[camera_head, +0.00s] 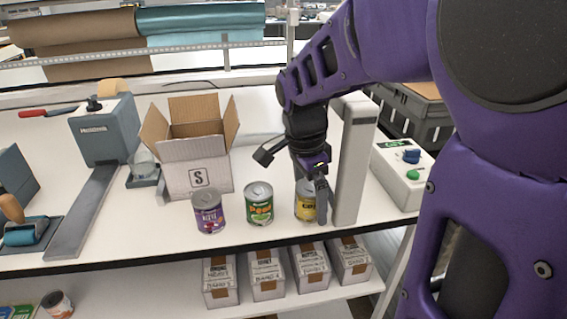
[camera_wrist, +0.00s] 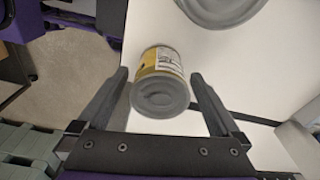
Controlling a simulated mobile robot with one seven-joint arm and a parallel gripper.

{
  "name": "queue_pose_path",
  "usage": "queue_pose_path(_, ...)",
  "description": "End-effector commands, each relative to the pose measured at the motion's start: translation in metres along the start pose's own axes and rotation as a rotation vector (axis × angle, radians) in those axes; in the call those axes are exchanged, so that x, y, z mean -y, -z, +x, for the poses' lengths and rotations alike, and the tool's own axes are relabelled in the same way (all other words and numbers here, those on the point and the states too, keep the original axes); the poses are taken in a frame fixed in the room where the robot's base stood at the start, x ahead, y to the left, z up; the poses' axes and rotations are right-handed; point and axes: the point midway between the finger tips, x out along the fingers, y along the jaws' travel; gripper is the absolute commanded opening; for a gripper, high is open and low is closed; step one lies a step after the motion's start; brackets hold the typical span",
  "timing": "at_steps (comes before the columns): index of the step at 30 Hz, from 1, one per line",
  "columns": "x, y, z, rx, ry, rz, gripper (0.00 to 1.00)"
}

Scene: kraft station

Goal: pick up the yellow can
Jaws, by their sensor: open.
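The yellow can (camera_head: 304,204) stands upright on the white table near its front edge, partly hidden behind my gripper in the head view. In the wrist view the yellow can (camera_wrist: 161,75) shows its grey lid and a yellow and white label, lying between my two open fingers. My gripper (camera_head: 318,190) points down at the can; in the wrist view the fingers (camera_wrist: 160,88) are apart, one on each side, with gaps visible between them and the can.
A green can (camera_head: 259,204) and a purple can (camera_head: 208,212) stand to the left of the yellow can. A grey upright post (camera_head: 353,165) stands close on the right. An open cardboard box (camera_head: 197,165) is behind. Several small boxes (camera_head: 266,275) sit on the shelf below.

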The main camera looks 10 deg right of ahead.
Motion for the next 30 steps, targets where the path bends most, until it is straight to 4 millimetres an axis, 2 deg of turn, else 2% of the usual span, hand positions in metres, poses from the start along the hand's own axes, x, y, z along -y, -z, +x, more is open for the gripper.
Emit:
queue_pose_path(9, -0.0008, -0.0028, 0.0032, 0.0, 0.001, 0.0, 1.0)
queue_pose_path(25, -0.0008, -0.0025, 0.0033, 0.0, 0.0, 0.001, 0.05)
queue_pose_path(30, -0.0007, -0.0024, 0.0031, 0.0, 0.001, 0.001, 0.04)
